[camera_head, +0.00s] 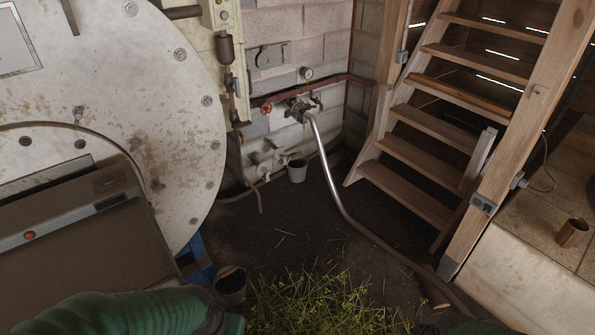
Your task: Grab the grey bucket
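A small grey bucket (297,172) stands upright on the dark floor at the foot of the block wall, below the pipe taps. A second dark grey bucket (230,287) stands in the near part of the view, beside the herb pile. My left arm, in a green sleeve, comes in along the bottom left edge and ends just below this nearer bucket. Its fingers cannot be made out, and contact with the bucket cannot be judged. My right gripper is not clearly visible; only a dark shape shows at the bottom edge, right of the herbs.
A large round metal still (185,130) and a brown box-like unit (85,260) fill the left. Cut green herbs (320,305) cover the near floor. A pipe (325,165) runs down across the floor. Wooden stairs (405,155) and a ledge with a brown cup (572,233) are right.

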